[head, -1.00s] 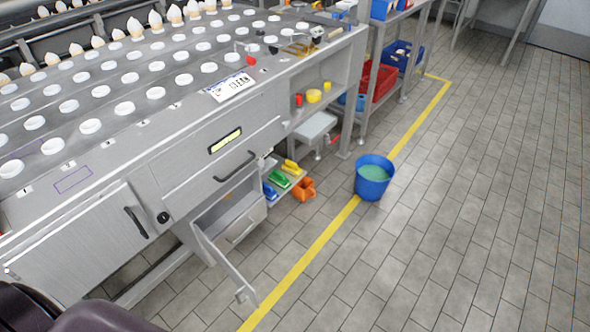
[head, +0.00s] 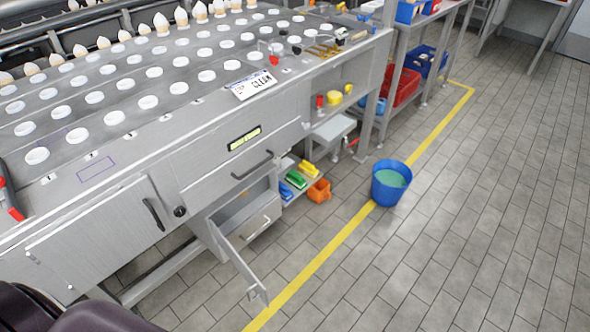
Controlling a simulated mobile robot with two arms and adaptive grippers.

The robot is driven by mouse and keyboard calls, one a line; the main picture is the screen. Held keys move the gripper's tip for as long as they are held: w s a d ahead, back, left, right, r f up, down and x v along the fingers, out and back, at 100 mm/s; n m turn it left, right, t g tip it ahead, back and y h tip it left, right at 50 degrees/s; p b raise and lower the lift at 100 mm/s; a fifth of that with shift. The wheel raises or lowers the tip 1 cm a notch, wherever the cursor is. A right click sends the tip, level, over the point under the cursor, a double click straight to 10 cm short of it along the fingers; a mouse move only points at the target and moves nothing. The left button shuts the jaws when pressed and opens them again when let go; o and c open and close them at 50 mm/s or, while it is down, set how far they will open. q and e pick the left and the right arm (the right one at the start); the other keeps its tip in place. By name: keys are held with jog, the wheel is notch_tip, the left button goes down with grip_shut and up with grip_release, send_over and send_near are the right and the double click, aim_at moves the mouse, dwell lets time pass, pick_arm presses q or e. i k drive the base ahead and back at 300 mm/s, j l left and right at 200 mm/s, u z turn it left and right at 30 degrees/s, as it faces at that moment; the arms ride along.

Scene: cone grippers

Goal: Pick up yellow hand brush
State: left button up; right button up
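A small yellow brush (head: 308,169) lies on a low shelf under the machine, beside a green brush (head: 296,179) and a blue one (head: 286,191). It is small in the head view, so its bristles cannot be made out. Neither of my grippers shows in the head view. The brush rests on the shelf with nothing holding it.
An orange bin (head: 319,190) hangs by the low shelf. A blue bucket (head: 389,184) with greenish contents stands on the floor by a yellow line (head: 330,250). A cabinet door (head: 240,265) stands open into the floor space. The tiled floor at right is clear.

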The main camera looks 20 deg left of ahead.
aim_at(308, 168)
jog(key=i+l+u, duration=0.3)
jog(key=u, duration=0.15)
jog(key=i+l+u, duration=0.25)
jog(key=l+u, duration=0.2)
